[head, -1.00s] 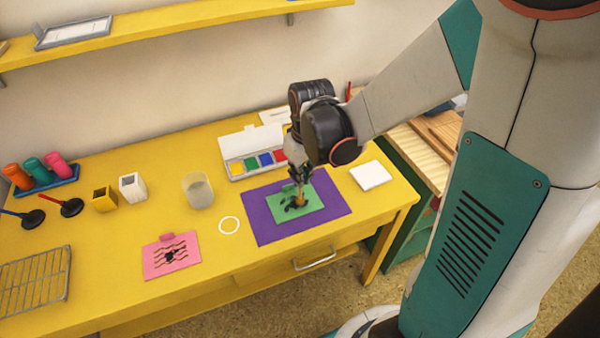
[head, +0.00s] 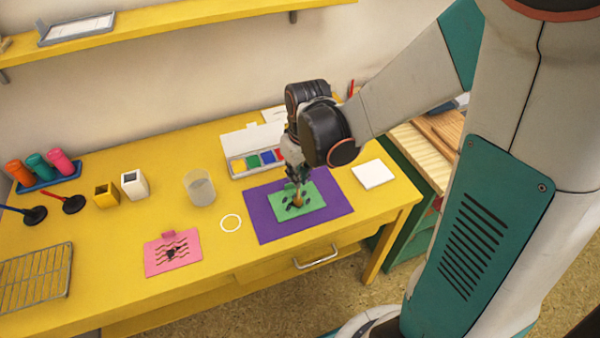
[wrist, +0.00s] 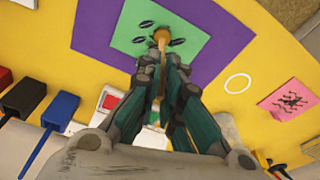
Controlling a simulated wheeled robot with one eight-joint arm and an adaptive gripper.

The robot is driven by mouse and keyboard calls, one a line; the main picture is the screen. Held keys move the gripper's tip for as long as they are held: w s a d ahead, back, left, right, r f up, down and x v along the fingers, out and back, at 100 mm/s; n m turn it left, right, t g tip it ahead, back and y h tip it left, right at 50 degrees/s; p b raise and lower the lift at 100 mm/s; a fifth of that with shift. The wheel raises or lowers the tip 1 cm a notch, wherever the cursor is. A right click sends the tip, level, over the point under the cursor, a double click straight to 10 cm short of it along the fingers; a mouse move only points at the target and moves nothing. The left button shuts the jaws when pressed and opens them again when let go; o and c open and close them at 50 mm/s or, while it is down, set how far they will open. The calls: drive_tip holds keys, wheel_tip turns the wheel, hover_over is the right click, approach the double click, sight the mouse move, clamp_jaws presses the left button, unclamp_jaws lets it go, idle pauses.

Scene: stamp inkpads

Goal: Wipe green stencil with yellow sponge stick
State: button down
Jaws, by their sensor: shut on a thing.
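The green stencil (head: 314,205) lies on a purple mat (head: 262,222) on the yellow table, with dark leaf-shaped marks on it. In the wrist view the stencil (wrist: 192,54) is at the top middle. My gripper (head: 295,179) is over the stencil and points down, and its fingers also show in the wrist view (wrist: 162,64). It is shut on the yellow sponge stick (wrist: 161,38), whose orange-tan tip sticks out past the fingertips. The tip (head: 298,198) is at the stencil among the marks; whether it touches is unclear. The stick's upper part is hidden by the fingers.
A paint box (head: 238,166) with coloured pads is close behind the mat. A white square block (head: 373,175) lies to the right. A cup (head: 199,188), a white ring (head: 231,223) and a pink stencil (head: 160,266) are to the left. The table front is clear.

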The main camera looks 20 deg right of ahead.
drive_tip(key=shift+a, duration=0.55)
drive_tip(key=shift+d, duration=0.1)
drive_tip(key=shift+d, duration=1.05)
drive_tip(key=shift+a, duration=0.1)
